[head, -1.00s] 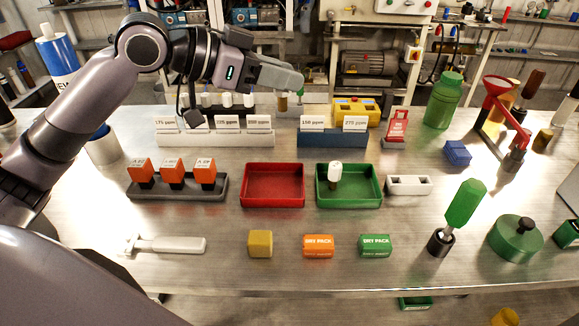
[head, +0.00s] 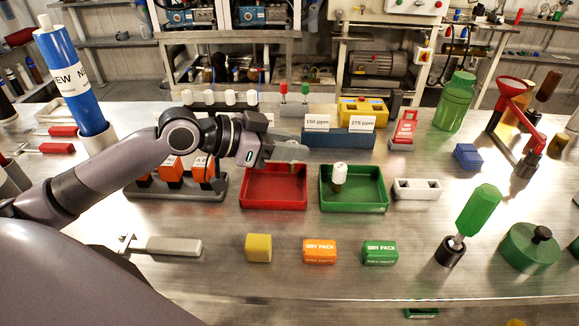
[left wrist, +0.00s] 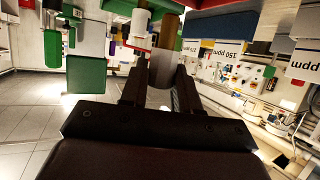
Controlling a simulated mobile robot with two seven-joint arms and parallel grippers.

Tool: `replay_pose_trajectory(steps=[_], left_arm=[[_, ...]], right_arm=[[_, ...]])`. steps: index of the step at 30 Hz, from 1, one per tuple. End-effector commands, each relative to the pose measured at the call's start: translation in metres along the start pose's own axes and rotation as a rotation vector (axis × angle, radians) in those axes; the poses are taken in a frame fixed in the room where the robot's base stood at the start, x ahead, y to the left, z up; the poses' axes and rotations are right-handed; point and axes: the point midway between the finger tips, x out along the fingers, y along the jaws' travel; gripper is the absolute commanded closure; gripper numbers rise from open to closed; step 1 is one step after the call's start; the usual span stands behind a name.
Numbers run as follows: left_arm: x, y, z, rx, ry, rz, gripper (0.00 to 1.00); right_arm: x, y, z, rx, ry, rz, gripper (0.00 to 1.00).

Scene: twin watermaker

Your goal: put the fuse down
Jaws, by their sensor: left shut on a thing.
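My left gripper (head: 300,152) is over the red tray (head: 274,205), toward its back edge, with its fingers pointing right. In the left wrist view its fingers (left wrist: 160,88) are shut on the fuse (left wrist: 166,34), a short cylinder with a brown part and a pale grey part. In the head view the fuse is hidden by the gripper. The red tray looks empty where I can see into it. The green tray (head: 353,208) beside it holds an upright white-topped piece (head: 339,174) with a brown lower part. My right gripper is not in view.
A rack of orange-topped blocks (head: 172,168) stands left of the red tray, partly behind my arm. A yellow block (head: 258,247) and two dry packs (head: 319,251) lie in front. A blue holder (head: 339,139) stands behind.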

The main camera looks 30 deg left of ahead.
Motion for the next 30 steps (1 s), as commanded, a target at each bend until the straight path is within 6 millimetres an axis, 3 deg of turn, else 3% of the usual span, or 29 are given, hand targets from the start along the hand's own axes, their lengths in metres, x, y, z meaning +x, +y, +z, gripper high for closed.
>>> replay_pose_trajectory(steps=[5, 13, 23, 24, 26, 30], left_arm=[[0.005, 0.000, 0.010, -0.001, 0.001, 0.000, 0.99], [0.018, 0.000, 0.044, -0.001, 0.001, 0.000, 0.99], [0.020, 0.000, 0.047, 0.001, 0.001, 0.000, 0.99], [0.020, 0.000, 0.047, 0.001, 0.001, 0.000, 0.63], [0.019, 0.000, 0.047, 0.001, 0.001, 0.000, 0.43], [0.019, 0.000, 0.046, 0.001, 0.001, 0.000, 0.43]], right_arm=[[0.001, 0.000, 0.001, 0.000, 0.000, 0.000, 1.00], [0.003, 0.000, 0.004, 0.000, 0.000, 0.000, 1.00], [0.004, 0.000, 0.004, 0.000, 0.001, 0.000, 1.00], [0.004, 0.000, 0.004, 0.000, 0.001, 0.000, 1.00], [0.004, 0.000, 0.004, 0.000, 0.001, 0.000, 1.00], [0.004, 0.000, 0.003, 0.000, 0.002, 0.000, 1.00]])
